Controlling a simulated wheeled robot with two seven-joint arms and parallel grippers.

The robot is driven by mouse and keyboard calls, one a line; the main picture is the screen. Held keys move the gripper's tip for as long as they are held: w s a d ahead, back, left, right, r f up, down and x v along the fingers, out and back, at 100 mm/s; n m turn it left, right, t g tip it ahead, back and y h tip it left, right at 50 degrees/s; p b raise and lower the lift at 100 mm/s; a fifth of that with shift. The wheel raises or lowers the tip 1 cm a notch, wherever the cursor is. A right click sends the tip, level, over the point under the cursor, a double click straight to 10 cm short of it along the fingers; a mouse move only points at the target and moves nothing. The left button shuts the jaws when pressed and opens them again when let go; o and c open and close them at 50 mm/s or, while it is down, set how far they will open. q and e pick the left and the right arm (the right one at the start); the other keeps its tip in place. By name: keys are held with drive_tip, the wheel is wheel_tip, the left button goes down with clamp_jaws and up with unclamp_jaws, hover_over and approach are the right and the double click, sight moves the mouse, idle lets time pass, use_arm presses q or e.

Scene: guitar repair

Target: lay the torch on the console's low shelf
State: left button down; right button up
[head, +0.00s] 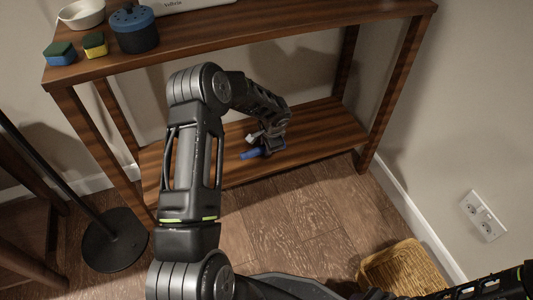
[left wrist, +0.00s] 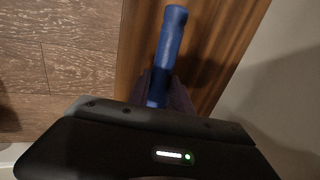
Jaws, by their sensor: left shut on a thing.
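The torch (head: 251,154) is a small blue cylinder in the head view, at the low shelf of the console. My left gripper (head: 267,146) is shut on it, just over the shelf's front part. In the left wrist view the blue torch (left wrist: 171,42) sticks out from the dark fingers (left wrist: 160,90) with the wooden shelf behind it. I cannot tell whether the torch touches the shelf. The low shelf (head: 325,128) of the dark wooden console is bare around it. My right gripper does not show clearly; only part of that arm is at the lower right.
The console's top (head: 250,32) holds a white bowl (head: 82,13), a blue-and-black pot (head: 134,28) and two sponges (head: 60,54). A wicker basket (head: 402,270) stands on the floor at the lower right. A round black stand base (head: 115,240) is at the left.

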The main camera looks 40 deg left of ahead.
use_arm(q)
drive_tip(key=shift+f+b, duration=0.7)
drive_tip(key=shift+f, duration=1.15)
drive_tip(key=shift+f, duration=0.2)
drive_tip(key=c, duration=1.2)
unclamp_jaws()
drive_tip(key=shift+o, duration=0.2)
drive_tip(key=shift+r, duration=0.1)
drive_tip(key=shift+r, duration=0.2)
drive_tip(key=p+v, duration=0.4)
drive_tip(key=v, duration=0.7)
drive_tip(key=shift+d+r, duration=0.2)
drive_tip(key=shift+r, duration=0.15)
